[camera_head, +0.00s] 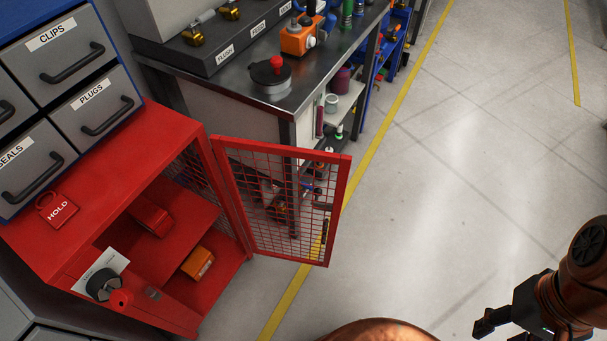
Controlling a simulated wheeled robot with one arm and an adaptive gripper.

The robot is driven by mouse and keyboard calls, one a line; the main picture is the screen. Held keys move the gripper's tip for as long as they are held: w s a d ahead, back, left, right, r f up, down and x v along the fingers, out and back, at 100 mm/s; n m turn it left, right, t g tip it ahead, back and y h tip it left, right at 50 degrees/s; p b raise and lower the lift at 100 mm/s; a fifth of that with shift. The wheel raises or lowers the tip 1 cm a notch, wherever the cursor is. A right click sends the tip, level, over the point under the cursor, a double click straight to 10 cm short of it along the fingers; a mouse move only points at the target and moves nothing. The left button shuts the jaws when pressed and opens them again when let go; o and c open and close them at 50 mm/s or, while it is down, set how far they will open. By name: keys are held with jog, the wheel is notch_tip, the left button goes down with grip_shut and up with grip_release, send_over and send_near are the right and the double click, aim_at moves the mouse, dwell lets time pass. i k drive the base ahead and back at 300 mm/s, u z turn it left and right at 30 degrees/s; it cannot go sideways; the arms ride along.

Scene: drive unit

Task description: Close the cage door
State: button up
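The red cage (118,172) stands at the left. Its red mesh door (342,205) is swung wide open, hinged on the right side of the opening and reaching out over the floor to the right. Inside the cage, a red item (150,216) lies on the shelf and an orange item (198,262) lies lower down. My gripper (484,325) is at the lower right, well apart from the door, over the floor. It is dark and seen from the side, partly cut by the frame edge, so its finger opening is unclear.
A workbench (215,92) with tools stands right behind the door. A dark round knob (103,286) sits on the cage's front. Open floor (430,180) lies to the right.

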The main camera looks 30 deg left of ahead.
aim_at(218, 142)
jog(key=z, duration=0.05)
jog(key=i, duration=3.55)
jog(key=u, duration=5.7)
